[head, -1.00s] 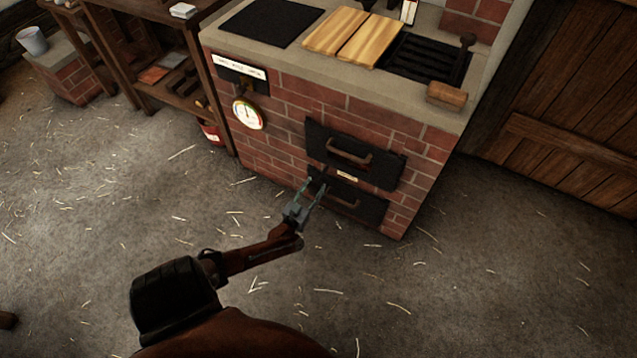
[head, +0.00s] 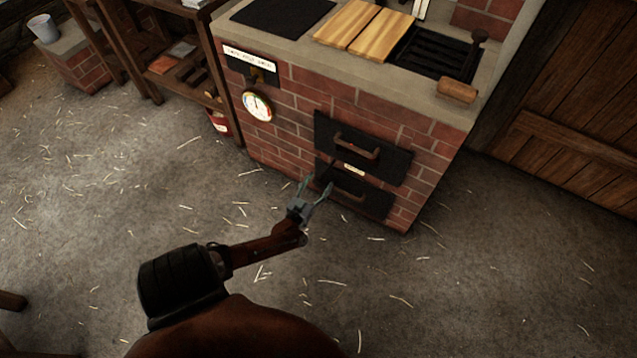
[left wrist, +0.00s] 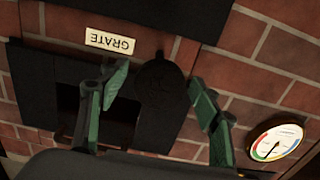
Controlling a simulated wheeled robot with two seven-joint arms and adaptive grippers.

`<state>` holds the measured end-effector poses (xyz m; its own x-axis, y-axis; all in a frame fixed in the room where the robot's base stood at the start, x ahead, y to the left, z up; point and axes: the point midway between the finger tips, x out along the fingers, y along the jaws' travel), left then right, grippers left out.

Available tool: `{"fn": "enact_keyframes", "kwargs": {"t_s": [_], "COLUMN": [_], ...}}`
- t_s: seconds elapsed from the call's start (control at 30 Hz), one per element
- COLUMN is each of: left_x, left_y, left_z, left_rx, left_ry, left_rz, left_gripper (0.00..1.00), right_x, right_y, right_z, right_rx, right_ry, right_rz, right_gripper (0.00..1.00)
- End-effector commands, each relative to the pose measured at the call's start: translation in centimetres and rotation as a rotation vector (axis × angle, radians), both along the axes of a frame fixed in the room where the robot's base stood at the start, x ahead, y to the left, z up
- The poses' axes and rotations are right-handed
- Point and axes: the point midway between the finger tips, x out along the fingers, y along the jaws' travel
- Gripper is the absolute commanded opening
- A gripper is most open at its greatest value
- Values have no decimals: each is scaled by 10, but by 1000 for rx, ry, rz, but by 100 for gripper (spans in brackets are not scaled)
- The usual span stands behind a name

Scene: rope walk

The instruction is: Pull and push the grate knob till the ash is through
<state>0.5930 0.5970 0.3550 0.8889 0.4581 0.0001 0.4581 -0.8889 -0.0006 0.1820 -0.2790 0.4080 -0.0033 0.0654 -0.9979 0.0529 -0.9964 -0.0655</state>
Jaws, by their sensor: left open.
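The grate knob (left wrist: 159,88) is a round black knob in the left wrist view, below and beside the upside-down "GRATE" label (left wrist: 110,40). In the head view it is a small dark shape (head: 325,172) at the left edge of the stove's dark doors. My left gripper (head: 317,185) is open in front of the lower stove front. In the left wrist view its green-padded fingers (left wrist: 159,76) stand on either side of the knob, with gaps showing on both sides. No ash is visible. My right gripper is not in view.
The brick stove (head: 290,125) has an upper door (head: 385,165) and a lower door (head: 375,205) with handles. A round gauge (head: 257,105) hangs on its front. A wooden shelf (head: 170,80) stands to the left. The straw-strewn floor (head: 130,200) is open.

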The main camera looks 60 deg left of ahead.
Motion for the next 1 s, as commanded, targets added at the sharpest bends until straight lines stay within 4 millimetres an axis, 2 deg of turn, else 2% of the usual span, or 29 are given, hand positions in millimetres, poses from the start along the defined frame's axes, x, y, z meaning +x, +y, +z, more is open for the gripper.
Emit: {"fn": "enact_keyframes", "kwargs": {"t_s": [0.13, 0.23, 0.5, 0.7, 1.0], "left_x": [-5, -16, -66, -95, -107], "left_y": [-3, -8, -34, -48, -55], "left_z": [-1, -2, -2, -1, 0], "left_rx": [-2, -4, -4, -2, -1], "left_ry": [1, 3, 3, 1, 0], "left_rz": [0, 1, 2, 2, 1], "left_gripper": [58, 58, 58, 58, 58], "right_x": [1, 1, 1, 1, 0], "right_y": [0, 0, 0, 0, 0], "right_z": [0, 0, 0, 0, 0], "right_rx": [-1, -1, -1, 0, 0], "right_ry": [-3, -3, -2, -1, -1], "right_rz": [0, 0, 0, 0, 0], "right_gripper": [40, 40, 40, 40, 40]}}
